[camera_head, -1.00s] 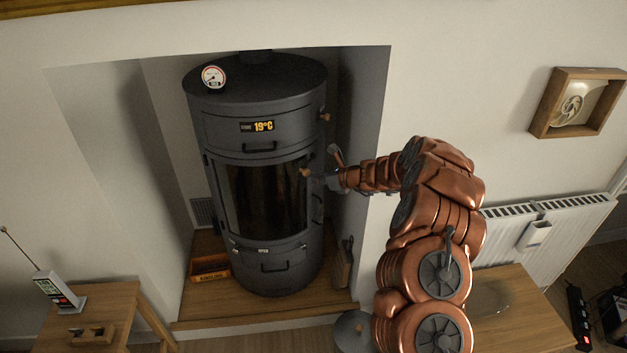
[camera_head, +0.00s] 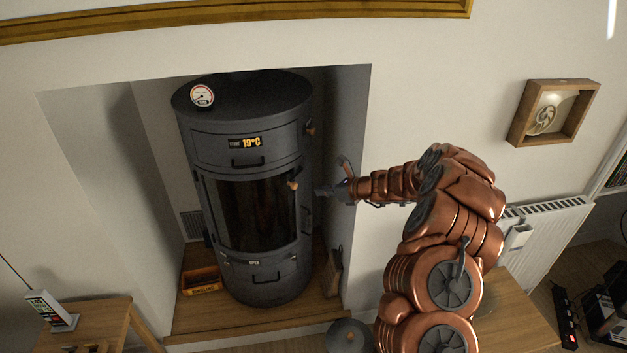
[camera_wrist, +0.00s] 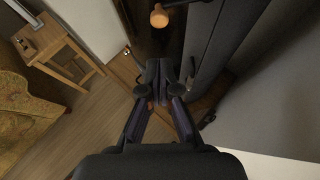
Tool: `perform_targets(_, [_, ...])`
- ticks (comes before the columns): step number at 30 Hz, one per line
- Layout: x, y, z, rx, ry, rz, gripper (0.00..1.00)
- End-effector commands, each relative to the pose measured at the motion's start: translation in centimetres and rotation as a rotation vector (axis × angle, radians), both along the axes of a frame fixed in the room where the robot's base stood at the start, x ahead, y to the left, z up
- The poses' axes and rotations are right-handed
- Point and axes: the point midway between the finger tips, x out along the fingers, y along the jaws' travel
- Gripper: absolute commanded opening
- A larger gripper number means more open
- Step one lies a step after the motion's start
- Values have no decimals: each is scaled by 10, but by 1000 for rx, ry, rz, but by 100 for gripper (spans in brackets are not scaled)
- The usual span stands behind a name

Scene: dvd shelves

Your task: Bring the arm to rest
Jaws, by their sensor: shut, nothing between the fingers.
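My copper-coloured arm reaches left from the right side of the head view toward the stove. My gripper (camera_head: 322,191) is at its end, just right of the stove's glass door and apart from the wooden door knob (camera_head: 293,185). In the wrist view my gripper (camera_wrist: 160,78) has its fingers together with nothing between them. The dark cylindrical stove (camera_head: 250,284) stands in the alcove, its display reading 19°C. In the wrist view the knob (camera_wrist: 159,16) is beyond the fingertips.
A small wooden table (camera_head: 110,318) with a handset (camera_head: 50,310) stands at the lower left. An orange-brown box (camera_head: 201,281) lies by the stove. A radiator (camera_head: 548,240), a framed picture (camera_head: 553,112) and a wooden table (camera_head: 512,322) are at the right. The alcove's side wall is close to my arm.

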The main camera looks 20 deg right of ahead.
Motion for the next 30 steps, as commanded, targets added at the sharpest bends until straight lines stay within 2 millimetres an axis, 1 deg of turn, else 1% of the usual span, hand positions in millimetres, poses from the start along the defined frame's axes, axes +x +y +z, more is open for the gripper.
perform_targets(2, [0, 1, 0, 0, 0, 1, 0])
perform_targets(5, [-2, 8, 5, -6, -9, 22, 0])
perform_targets(8, [-9, 27, 20, -31, -37, 88, 0])
perform_targets(11, [-23, 57, 46, -78, -88, 197, 0])
perform_targets(12, [-31, 70, 56, -100, -111, 248, 0])
perform_targets(14, [-46, 91, 70, -133, -145, 328, 0])
perform_targets(15, [-57, 103, 80, -155, -168, 382, 0])
perform_targets(18, [-83, 130, 101, -215, -226, 509, 0])
perform_targets(20, [-101, 145, 112, -253, -259, 585, 0])
perform_targets(21, [-114, 154, 117, -277, -278, 635, 0])
perform_targets(26, [-165, 183, 138, -382, -363, 834, 0])
perform_targets(27, [-179, 188, 143, -406, -382, 885, 0])
perform_targets(30, [-213, 199, 150, -471, -426, 1005, 0])
